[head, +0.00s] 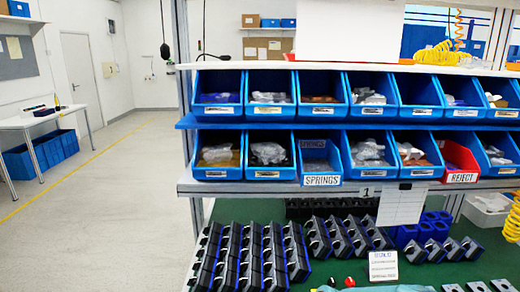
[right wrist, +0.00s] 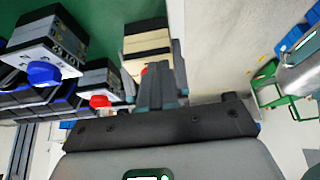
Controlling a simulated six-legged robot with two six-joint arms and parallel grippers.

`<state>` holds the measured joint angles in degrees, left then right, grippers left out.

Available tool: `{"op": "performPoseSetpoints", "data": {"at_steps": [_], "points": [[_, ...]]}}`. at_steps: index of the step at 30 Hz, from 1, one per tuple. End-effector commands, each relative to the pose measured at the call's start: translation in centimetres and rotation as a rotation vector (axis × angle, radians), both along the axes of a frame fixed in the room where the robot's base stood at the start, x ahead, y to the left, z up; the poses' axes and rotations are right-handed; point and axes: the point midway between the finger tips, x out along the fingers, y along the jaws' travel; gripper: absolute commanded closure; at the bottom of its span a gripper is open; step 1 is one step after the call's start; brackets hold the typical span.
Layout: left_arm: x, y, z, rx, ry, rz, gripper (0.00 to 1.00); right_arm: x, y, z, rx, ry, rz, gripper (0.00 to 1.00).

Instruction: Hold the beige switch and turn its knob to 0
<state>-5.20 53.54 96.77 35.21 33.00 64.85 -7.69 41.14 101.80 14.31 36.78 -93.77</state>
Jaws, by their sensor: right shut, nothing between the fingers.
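In the right wrist view a beige switch block (right wrist: 147,42) stands at the top centre, with a red knob partly visible at its lower edge. My right gripper (right wrist: 170,78) is shut and empty, its dark fingers pointing up the picture, just beside the beige switch. They overlap its lower right side in the view; I cannot tell whether they touch it. The knob's setting cannot be read. I cannot make out the beige switch in the head view. My left gripper does not show in either view.
A grey switch with a blue knob (right wrist: 43,72) and one with a red knob (right wrist: 101,101) stand left of the beige one. Blue bins (head: 320,170) fill the shelf above the green bench. Rows of dark units (head: 250,255) stand on the bench, beside a small sign (head: 383,266).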

Motion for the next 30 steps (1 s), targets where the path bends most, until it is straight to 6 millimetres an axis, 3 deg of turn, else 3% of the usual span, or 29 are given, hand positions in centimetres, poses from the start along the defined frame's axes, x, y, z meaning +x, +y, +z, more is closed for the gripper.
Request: {"op": "performPoseSetpoints", "data": {"at_steps": [30], "points": [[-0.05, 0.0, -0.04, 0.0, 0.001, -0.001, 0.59, 0.36, 0.7, 0.01, 0.0, 0.0, 0.0, 1.0]]}}
